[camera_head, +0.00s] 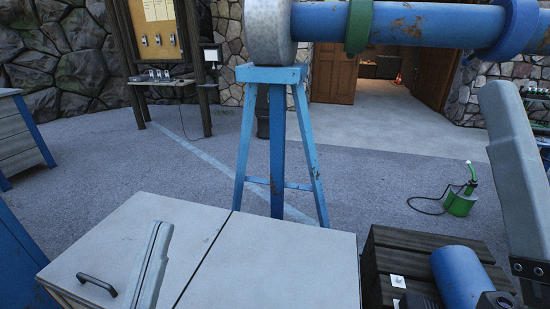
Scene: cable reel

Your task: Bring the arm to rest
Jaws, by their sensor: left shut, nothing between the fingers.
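My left gripper (158,230) shows at the lower left, in front of a pale cabinet top (290,262). Its grey fingers are together with nothing between them, pointing up in the picture. Whether it touches the cabinet top I cannot tell. At the right edge a large grey finger-like part of my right gripper (513,165) stands upright on a black bracket. Only one side of it shows, so its opening is hidden. The cable reel's blue bar (420,23), with a green collar and a blue collar, runs across the top. A round grey end piece (268,30) rests by the blue stand (272,75).
A dark wooden crate (385,240) with a blue cylinder (458,275) lies at the lower right. A green can (461,200) with a hose stands on the floor. A blue-edged drawer unit (20,140) is at left. The floor around the stand is mostly clear.

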